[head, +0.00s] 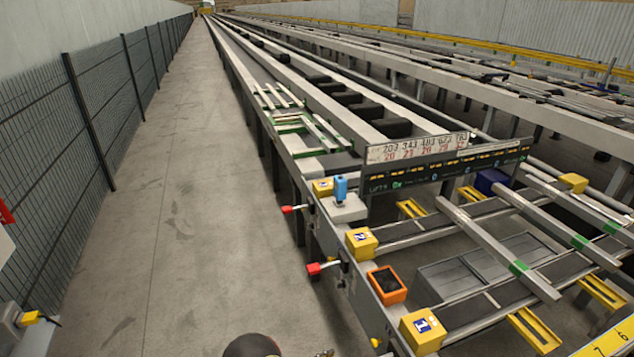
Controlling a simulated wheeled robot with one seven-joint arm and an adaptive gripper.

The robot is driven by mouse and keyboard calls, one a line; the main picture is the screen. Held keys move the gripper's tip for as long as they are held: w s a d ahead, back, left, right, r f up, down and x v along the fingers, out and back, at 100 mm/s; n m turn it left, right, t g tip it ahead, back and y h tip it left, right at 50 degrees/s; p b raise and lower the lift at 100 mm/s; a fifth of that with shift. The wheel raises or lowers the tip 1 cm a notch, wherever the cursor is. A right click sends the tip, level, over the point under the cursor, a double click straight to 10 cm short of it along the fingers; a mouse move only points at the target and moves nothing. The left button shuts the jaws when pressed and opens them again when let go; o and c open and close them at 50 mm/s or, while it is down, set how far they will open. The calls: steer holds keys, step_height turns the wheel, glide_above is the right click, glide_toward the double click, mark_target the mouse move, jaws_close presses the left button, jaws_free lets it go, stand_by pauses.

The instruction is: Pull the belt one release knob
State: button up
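Two red release knobs stick out from the aisle side of the runout table (330,238). The farther red knob (287,210) sits below a blue device; the nearer red knob (314,268) sits below and left of a yellow block (361,243). A small yellow knob-like part (375,342) shows lower on the same side, near the bottom edge. My gripper cannot be made out; only a dark rounded part, probably of my arm, shows at the bottom edge.
The concrete aisle (190,200) left of the table is clear, bounded by a dark mesh fence (100,120). Pale bars (497,246) lie across the belts. A grey box with yellow (15,325) stands lower left.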

steer(key=w+a+f+n+y, duration=0.1)
steer(key=a+f+n+y, duration=0.15)
steer(key=f, duration=0.35)
steer(key=w+a+f+n+y, duration=0.2)
steer(key=a+f+y, duration=0.15)
steer(key=f, duration=0.25)
steer(key=a+f+n+y, duration=0.2)
steer(key=a+y, duration=0.3)
steer(key=a, duration=0.2)
steer(key=s+a+r+n+g+y, duration=0.3)
steer(key=s+a+r+y, duration=0.1)
steer(key=r, duration=0.5)
steer(key=s+a+r+n+g+y, duration=0.3)
steer(key=a+r, duration=0.1)
steer(key=r, duration=0.5)
steer(key=s+d+r+t, duration=0.1)
steer(key=s+d+r, duration=0.5)
steer(key=d+r, duration=0.5)
steer(key=s+d+r+n+t+h, duration=0.1)
steer(key=s+d+r, duration=0.6)
steer(key=d+r, duration=0.5)
steer(key=s+d+r+n+t+h, duration=0.1)
steer(key=s+d+r, duration=0.5)
steer(key=d+r, duration=0.5)
step_height(320, 180, up, 8)
steer(key=shift+s+d+f+t, duration=0.1)
steer(key=shift+s+d+t, duration=0.1)
steer(key=shift+s+t, duration=0.1)
